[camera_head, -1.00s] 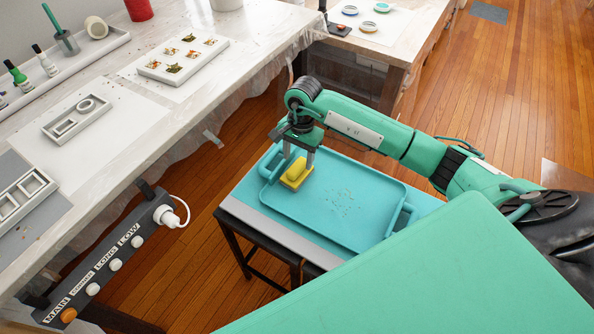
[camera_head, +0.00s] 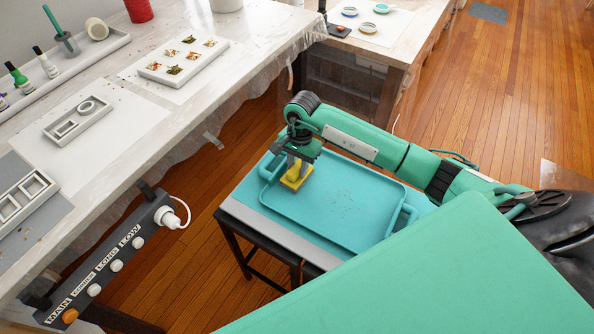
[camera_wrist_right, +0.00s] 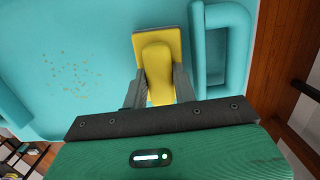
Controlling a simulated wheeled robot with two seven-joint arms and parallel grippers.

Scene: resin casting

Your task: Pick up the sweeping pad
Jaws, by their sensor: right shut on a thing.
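The sweeping pad (camera_head: 296,177) is a yellow block with a raised yellow grip on a flat base. It is at the left end of the teal tray (camera_head: 345,232). My right gripper (camera_head: 298,162) comes down over it and is shut on its raised grip. The right wrist view shows the pad (camera_wrist_right: 158,60) between the two dark fingers (camera_wrist_right: 159,92), with the tray (camera_wrist_right: 100,75) behind it. I cannot tell whether the pad's base touches the tray. My left gripper is not in view.
Small crumbs (camera_head: 346,195) lie mid-tray. The tray has side handles (camera_head: 408,215) and sits on a dark-legged stand. The white work table (camera_head: 120,170) at left carries molds, bottles and a cup. A switch strip (camera_head: 105,262) hangs on its edge. Wooden floor is open at upper right.

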